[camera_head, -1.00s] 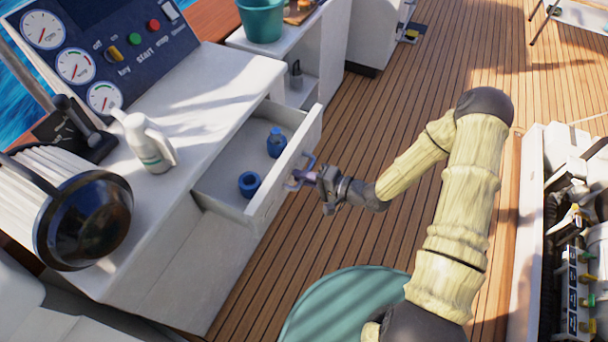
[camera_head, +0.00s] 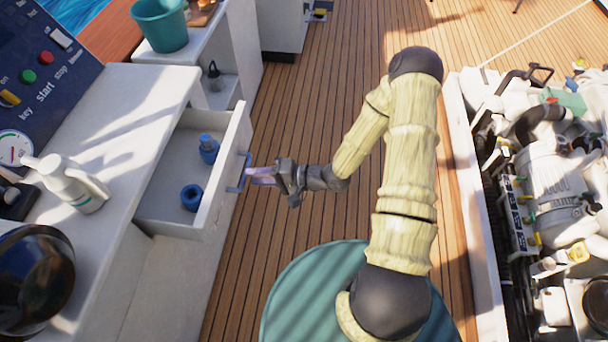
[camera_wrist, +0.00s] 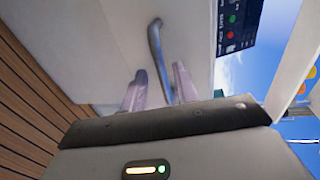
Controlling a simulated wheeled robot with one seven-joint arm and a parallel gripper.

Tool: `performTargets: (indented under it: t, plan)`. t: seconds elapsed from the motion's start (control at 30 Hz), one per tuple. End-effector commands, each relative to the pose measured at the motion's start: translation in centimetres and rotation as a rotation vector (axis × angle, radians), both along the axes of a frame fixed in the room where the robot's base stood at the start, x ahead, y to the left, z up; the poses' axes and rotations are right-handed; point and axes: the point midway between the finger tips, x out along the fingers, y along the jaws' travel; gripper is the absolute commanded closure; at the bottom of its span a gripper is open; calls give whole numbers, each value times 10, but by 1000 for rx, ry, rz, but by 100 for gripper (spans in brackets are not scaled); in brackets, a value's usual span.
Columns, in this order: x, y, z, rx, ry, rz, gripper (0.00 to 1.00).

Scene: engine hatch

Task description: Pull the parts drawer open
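The parts drawer (camera_head: 216,188) stands pulled out of the white console, with its inside showing. A blue bottle-like part (camera_head: 208,149) and a blue ring-shaped part (camera_head: 191,197) lie in it. The drawer's blue-grey handle (camera_head: 238,176) is on its front face. My gripper (camera_head: 256,175) is at the handle's right, with its fingertips close to it. In the wrist view, the two pale purple fingers (camera_wrist: 160,88) are apart, and the handle bar (camera_wrist: 155,45) runs into the space between them. No finger visibly presses on the bar.
A teal bucket (camera_head: 160,24) is on the counter behind. An open engine bay (camera_head: 540,180) lies to the right. Bare wooden deck (camera_head: 300,110) is between them.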

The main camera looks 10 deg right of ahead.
Motion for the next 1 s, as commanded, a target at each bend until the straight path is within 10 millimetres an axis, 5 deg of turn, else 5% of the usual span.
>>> performTargets:
  t: [0.6, 1.0]
  plan:
    - [-39, -111, 25, -2, 1, -2, 70]
    - [-44, -123, 27, 0, 2, 2, 70]
